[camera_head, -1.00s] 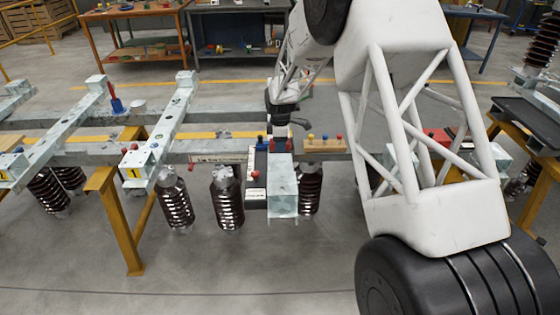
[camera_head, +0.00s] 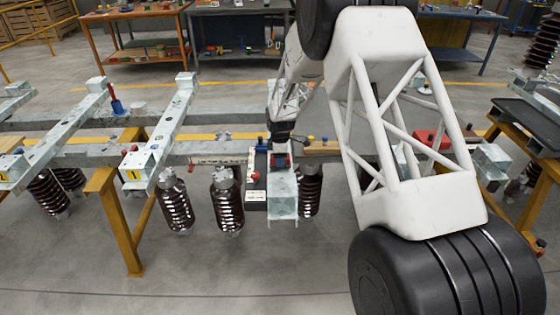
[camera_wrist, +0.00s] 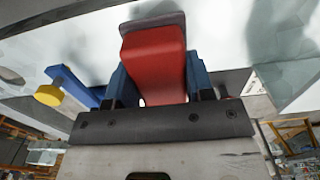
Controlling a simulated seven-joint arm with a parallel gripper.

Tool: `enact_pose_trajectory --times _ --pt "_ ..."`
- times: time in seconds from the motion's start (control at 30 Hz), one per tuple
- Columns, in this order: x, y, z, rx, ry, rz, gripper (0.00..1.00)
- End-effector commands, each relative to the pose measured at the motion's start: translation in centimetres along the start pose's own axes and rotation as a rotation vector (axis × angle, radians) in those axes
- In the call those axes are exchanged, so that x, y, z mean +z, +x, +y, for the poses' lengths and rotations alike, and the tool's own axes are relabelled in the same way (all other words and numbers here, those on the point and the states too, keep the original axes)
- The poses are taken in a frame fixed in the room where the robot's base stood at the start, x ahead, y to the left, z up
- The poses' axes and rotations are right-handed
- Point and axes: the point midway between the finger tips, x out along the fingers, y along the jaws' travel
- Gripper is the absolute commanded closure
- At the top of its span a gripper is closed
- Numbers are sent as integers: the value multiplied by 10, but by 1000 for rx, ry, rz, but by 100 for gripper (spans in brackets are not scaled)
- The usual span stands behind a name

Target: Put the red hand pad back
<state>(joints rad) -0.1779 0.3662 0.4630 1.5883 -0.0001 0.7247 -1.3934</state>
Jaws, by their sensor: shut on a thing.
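The red hand pad (camera_wrist: 155,60) is between the blue fingers of my gripper (camera_wrist: 157,82) in the wrist view, with a dark grey plate along its far edge. The gripper is shut on it. In the head view my gripper (camera_head: 281,149) points down over the near part of a pale metal beam (camera_head: 283,195), and only a small bit of red shows beneath it. I cannot tell whether the pad touches the beam.
A black-and-white box (camera_head: 256,185) with a red knob stands just left of the beam. A wooden block (camera_head: 322,147) with coloured knobs is to the right. A blue bar with a yellow knob (camera_wrist: 48,95) is close to the left finger. Ribbed brown insulators (camera_head: 228,200) hang below.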

Motion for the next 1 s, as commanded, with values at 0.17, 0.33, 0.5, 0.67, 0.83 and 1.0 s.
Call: enact_pose_trajectory --times 0.17,0.33,0.5,0.67,0.83,1.0 --pt "0 12 0 0 0 0 77" --pt "0 12 0 1 0 0 77" --pt "0 14 0 0 0 0 77" --pt "0 15 0 0 0 0 42" --pt "0 15 0 0 0 0 26" --pt "0 15 0 0 0 0 26"
